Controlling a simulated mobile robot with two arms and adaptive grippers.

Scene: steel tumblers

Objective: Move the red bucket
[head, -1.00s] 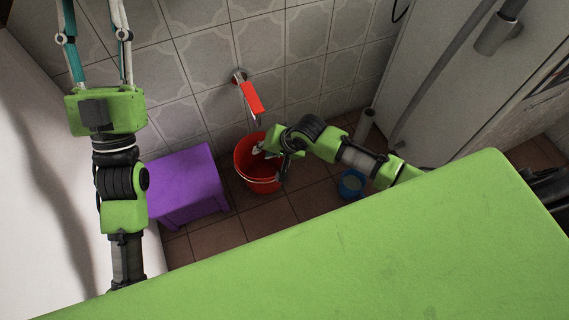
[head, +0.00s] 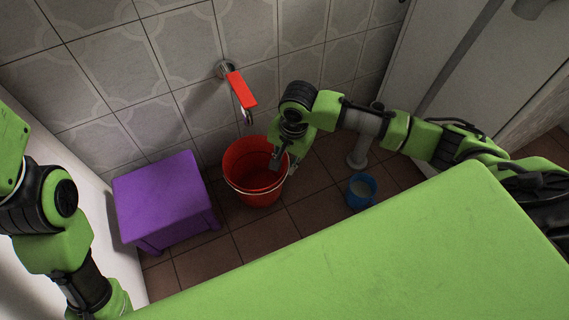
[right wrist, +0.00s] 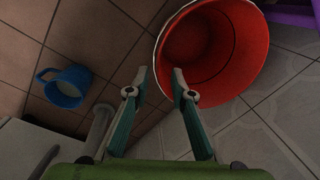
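The red bucket (head: 256,178) stands upright on the tiled floor by the wall, with a thin pale handle lying along its front. It also shows at the top of the right wrist view (right wrist: 222,62). My right gripper (head: 279,160) is at the bucket's right rim. In the right wrist view the gripper (right wrist: 159,72) is open, with one finger on each side of the rim and gaps beside the wall. Contact cannot be told. My left gripper is outside the head view; only its arm shows at the left edge.
A purple stool (head: 160,200) stands close left of the bucket. A red-handled tap (head: 240,88) sticks out of the wall above it. A blue mug (head: 361,191) and a pale upright cylinder (head: 358,154) stand to the right. Some floor in front of the bucket is clear.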

